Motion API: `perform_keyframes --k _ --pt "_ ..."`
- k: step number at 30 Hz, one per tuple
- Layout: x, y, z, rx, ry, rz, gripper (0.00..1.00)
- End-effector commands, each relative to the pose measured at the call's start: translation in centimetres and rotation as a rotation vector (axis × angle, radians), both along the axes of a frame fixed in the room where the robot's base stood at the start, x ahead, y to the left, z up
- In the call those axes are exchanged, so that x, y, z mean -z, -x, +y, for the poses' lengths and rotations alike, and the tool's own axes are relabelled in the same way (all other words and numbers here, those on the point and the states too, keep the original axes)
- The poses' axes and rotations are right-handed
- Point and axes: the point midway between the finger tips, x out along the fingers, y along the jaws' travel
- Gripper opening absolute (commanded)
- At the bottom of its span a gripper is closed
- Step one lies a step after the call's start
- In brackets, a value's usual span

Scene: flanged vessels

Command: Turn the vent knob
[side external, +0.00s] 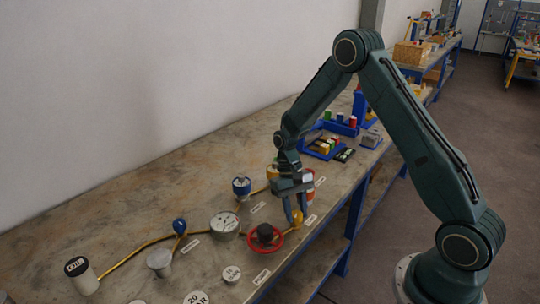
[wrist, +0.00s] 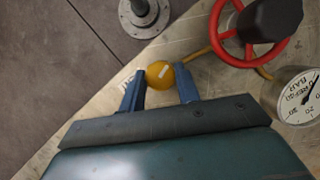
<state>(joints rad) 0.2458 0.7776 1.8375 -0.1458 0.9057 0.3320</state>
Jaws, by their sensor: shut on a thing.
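A round yellow knob (side external: 297,222) with a white mark on top sits near the front edge of the bench. It also shows in the wrist view (wrist: 159,77), between my two blue fingers. My gripper (side external: 296,211) points down at the knob and is shut on it, one finger on each side. In the wrist view my gripper (wrist: 160,74) shows the white mark lying aslant on the knob's top. The small label plates nearby are too small to read, so I cannot tell which knob is named vent.
A red handwheel (side external: 265,238) stands close beside the knob, with a round gauge (side external: 225,223) past it. A blue-topped vessel (side external: 241,187), a blue knob (side external: 179,226) and yellow pipes lie farther left and back. Blue trays (side external: 322,148) stand at the far end.

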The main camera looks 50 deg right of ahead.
Motion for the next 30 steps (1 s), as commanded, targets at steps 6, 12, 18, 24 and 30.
perform_keyframes --k 6,12,18,24,30 --pt "-0.08 -0.05 -0.19 0.173 0.001 -0.005 0.09" --pt "-0.07 -0.02 -0.19 0.273 0.001 -0.005 0.09" --pt "-0.04 0.0 -0.23 0.316 0.002 -0.005 0.09" --pt "-0.03 0.0 -0.22 0.324 0.003 -0.004 0.1" --pt "-0.02 0.0 -0.24 0.324 0.003 -0.004 0.09"
